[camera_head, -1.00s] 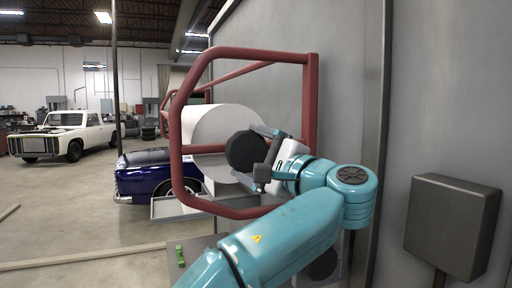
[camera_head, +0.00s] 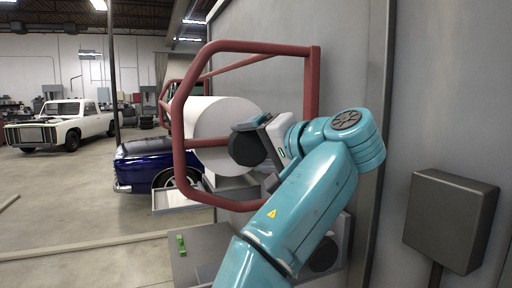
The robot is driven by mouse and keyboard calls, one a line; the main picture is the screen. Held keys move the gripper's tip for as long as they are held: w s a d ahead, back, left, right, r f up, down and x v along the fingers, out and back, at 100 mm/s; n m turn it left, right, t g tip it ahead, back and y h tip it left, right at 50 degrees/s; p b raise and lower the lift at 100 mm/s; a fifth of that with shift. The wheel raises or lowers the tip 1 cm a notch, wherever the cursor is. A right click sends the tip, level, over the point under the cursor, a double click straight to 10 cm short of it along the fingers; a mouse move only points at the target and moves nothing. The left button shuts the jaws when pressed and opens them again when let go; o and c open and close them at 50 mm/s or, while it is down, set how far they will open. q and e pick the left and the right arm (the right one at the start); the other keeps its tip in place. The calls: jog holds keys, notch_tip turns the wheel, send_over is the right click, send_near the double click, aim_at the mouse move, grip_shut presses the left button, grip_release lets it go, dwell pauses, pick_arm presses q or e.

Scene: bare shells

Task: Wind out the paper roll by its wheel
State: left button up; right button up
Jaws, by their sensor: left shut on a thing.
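The white paper roll (camera_head: 215,117) lies sideways inside a red tube frame (camera_head: 178,125) fixed to the grey wall. The dark round wheel (camera_head: 244,150) is at the roll's near end. My left gripper (camera_head: 256,140) is at the wheel, shut on its rim. Its jaws and the arm hide the right part of the wheel. My right gripper is not in view.
A grey box (camera_head: 450,222) is on the wall at the right. A grey surface with a small green object (camera_head: 181,245) is below the frame. A blue car (camera_head: 143,165) and a white pickup (camera_head: 70,124) stand beyond, with open floor at left.

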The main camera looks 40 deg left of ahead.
pick_arm(q)
jog(key=shift+n+t+h+p, duration=0.3)
jog(key=shift+n+h, duration=0.1)
jog(key=shift+n, duration=0.4)
jog(key=o, duration=1.3)
jog(key=shift+c, duration=0.2)
jog(key=shift+d, duration=0.1)
jog(key=p+v, duration=0.1)
jog(key=v, duration=0.6)
jog(key=shift+d, duration=0.15)
